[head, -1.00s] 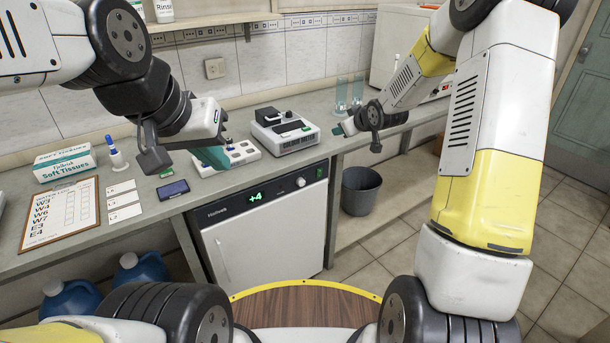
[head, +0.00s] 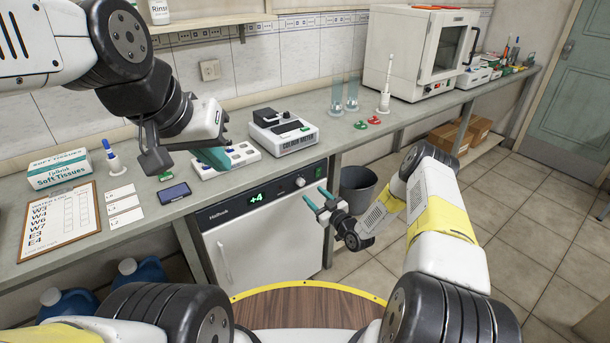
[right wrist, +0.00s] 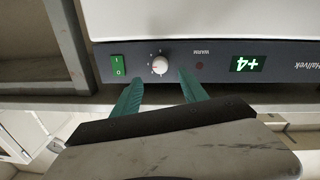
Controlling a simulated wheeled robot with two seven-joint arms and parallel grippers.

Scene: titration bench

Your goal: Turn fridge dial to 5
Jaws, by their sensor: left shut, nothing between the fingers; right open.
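The small under-bench fridge (head: 262,252) has a dark panel with a green display (head: 256,198) reading +4. Its white round dial (head: 300,182) is right of the display, beside a green switch. In the right wrist view, the dial (right wrist: 159,66) lies ahead of and between the two teal fingertips of my right gripper (right wrist: 158,78). The right gripper is open and empty, and the fingers look short of the dial; contact cannot be told. In the head view, my right gripper (head: 318,201) is just in front of the panel's right end. My left gripper (head: 216,158) is shut and empty above the bench.
The bench holds a colour meter (head: 284,134), a white button box (head: 224,160), a tissue box (head: 58,170), a clipboard (head: 60,222) and glass cylinders (head: 344,96). A grey bin (head: 357,188) stands right of the fridge, near my right arm.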

